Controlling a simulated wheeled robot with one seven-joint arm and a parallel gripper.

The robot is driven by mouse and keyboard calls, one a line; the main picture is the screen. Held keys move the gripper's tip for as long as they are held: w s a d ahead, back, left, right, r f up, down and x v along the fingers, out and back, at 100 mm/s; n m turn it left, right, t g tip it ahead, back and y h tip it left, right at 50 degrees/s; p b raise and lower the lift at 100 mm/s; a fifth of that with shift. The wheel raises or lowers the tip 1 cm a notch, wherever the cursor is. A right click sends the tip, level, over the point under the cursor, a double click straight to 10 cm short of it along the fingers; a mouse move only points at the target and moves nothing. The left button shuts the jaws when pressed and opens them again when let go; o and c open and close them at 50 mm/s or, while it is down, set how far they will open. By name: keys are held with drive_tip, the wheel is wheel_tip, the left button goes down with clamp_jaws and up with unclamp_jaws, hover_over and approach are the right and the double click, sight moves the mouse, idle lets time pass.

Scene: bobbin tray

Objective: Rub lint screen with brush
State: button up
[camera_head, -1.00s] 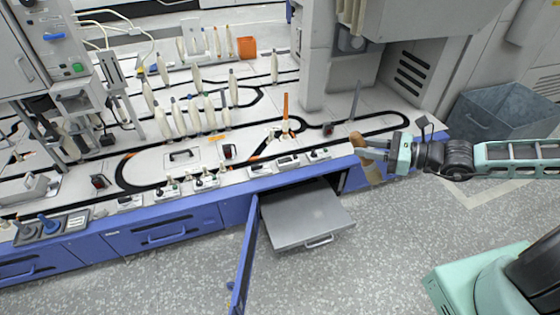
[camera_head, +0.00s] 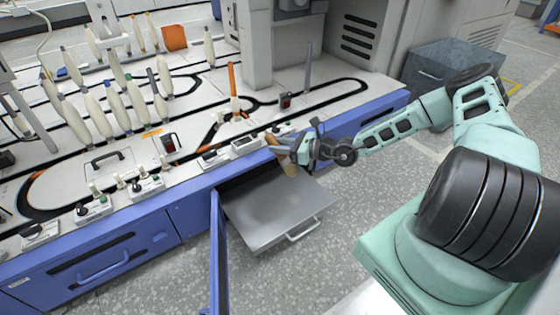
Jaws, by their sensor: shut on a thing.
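My gripper (camera_head: 296,150) is in the middle of the head view, shut on a brush (camera_head: 289,168) with a tan wooden body. The brush hangs tilted above the back right part of a grey metal screen drawer (camera_head: 275,215), which appears to be the lint screen. The drawer is pulled out from the blue cabinet front and has a handle at its near edge. From this angle I cannot tell whether the brush touches the drawer surface. Part of the brush is hidden by my gripper.
An open blue door (camera_head: 217,255) stands left of the drawer. The white machine table (camera_head: 190,125) carries several bobbins on pegs, an orange spindle (camera_head: 232,78) and switch boxes along its front edge. A grey-blue bin (camera_head: 425,72) stands at the back right. The speckled floor in front is clear.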

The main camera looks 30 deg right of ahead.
sight(280, 159)
drive_tip(key=shift+w+d+f+b, duration=0.1)
drive_tip(key=shift+f+b, duration=0.15)
drive_tip(key=shift+f, duration=0.2)
drive_tip(key=shift+w+d+f+b, duration=0.1)
drive_tip(key=shift+f+b, duration=0.1)
drive_tip(key=shift+f, duration=0.2)
wheel_tip(280, 159, down, 4)
drive_tip(key=b, duration=0.5)
drive_tip(key=shift+f+b, duration=0.25)
drive_tip(key=shift+b, duration=0.1)
drive_tip(key=shift+s, duration=0.1)
drive_tip(key=shift+a+r, duration=0.1)
